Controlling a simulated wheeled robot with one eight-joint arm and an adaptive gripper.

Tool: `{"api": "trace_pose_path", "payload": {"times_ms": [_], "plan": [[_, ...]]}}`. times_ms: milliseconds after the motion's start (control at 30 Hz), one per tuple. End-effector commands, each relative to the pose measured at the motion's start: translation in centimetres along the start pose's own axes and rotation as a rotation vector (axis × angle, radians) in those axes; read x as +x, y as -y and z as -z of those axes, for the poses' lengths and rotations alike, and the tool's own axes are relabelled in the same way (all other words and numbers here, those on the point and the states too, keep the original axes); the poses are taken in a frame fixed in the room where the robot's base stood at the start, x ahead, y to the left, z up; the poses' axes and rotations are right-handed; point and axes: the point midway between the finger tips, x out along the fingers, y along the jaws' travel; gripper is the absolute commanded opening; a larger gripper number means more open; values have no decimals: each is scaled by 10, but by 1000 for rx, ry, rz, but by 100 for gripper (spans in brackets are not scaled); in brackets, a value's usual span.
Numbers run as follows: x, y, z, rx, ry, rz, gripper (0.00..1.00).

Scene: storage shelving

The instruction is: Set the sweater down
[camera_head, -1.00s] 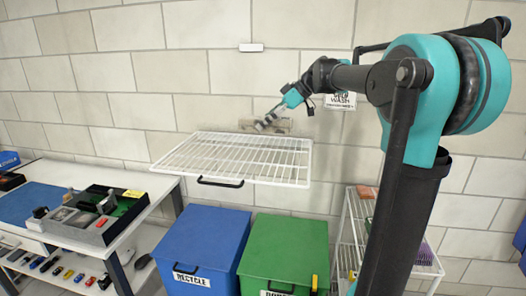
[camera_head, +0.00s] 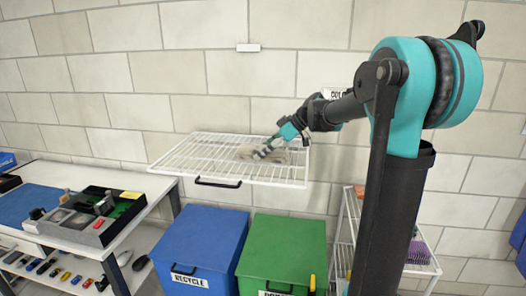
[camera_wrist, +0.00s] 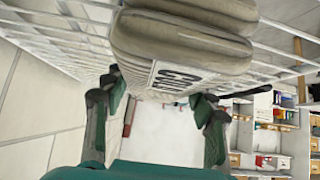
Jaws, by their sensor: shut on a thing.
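The sweater (camera_head: 278,157) is a beige folded bundle at the right part of the white wire rack (camera_head: 190,158) in the head view. In the wrist view the sweater (camera_wrist: 185,40) fills the top middle, with thick folds and a lettered label facing the camera. My gripper (camera_head: 262,152) is shut on the sweater, with a finger (camera_wrist: 160,98) at each side of its near edge. The sweater is at the level of the rack's wires; I cannot tell whether it rests on them. My gripper hides part of it in the head view.
A blue recycle bin (camera_head: 200,245) and a green bin (camera_head: 275,250) stand below the rack. A workbench (camera_head: 100,172) with a parts tray is at left. A wire shelf unit (camera_head: 415,262) is at right. The rack's left part is bare.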

Motion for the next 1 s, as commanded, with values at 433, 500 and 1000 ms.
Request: {"api": "trace_pose_path", "payload": {"times_ms": [433, 500, 1000], "plan": [[0, 0, 0, 0, 0, 0, 77], [0, 0, 0, 0, 0, 0, 77], [-67, -1, 0, 3, 0, -2, 77]]}}
